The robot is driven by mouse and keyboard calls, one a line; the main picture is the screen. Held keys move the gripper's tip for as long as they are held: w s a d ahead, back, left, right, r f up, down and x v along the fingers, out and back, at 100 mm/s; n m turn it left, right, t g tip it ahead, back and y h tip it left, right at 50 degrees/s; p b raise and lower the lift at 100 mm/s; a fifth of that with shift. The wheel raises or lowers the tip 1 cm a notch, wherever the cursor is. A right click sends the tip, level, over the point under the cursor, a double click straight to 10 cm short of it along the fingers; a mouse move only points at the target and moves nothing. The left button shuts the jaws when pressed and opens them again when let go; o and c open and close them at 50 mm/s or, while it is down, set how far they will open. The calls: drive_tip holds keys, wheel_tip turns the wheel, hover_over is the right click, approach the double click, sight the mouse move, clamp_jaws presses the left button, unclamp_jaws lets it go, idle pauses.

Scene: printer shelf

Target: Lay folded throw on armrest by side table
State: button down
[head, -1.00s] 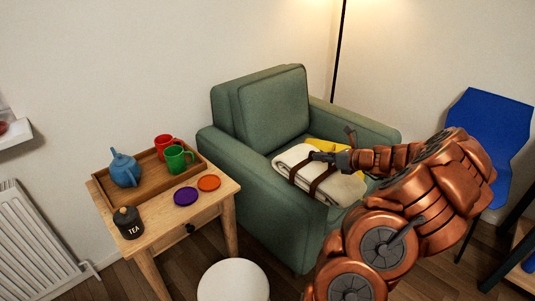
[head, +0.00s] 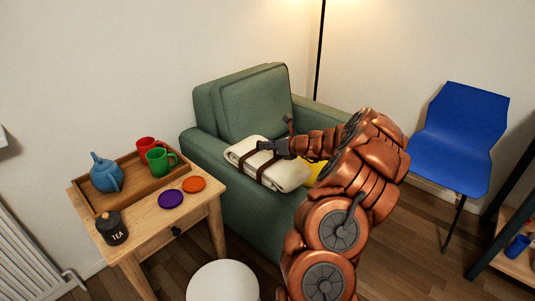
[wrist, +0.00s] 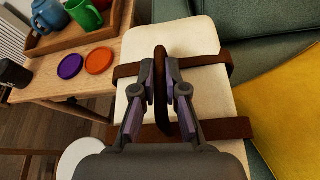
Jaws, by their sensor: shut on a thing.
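The folded cream throw (head: 284,177) with brown straps is at the armrest (head: 203,150) nearest the side table (head: 150,238), covering its front part. Whether it rests there or hangs just above is unclear. My gripper (head: 266,146) is over the throw and shut on its brown carry handle. In the wrist view, the fingers (wrist: 160,92) close on the handle from both sides, with the throw (wrist: 195,40) flat below. The throw lies close to the table edge in that view.
The side table carries a wooden tray (head: 136,185) with a blue teapot (head: 106,176) and two mugs, plus coasters and a tea tin (head: 112,228). A yellow item (head: 314,173) lies on the chair seat. A white stool (head: 222,282) stands in front.

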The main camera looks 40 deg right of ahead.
sight(267, 153)
drive_tip(key=shift+s+d+f, duration=0.1)
drive_tip(key=shift+f, duration=1.4)
drive_tip(key=shift+f, duration=0.25)
drive_tip(key=c, duration=1.2)
unclamp_jaws()
drive_tip(key=shift+f, duration=0.1)
drive_tip(key=shift+r, duration=0.35)
drive_tip(key=p+v, duration=0.1)
drive_tip(key=v, duration=1.1)
drive_tip(key=shift+s+f, duration=0.1)
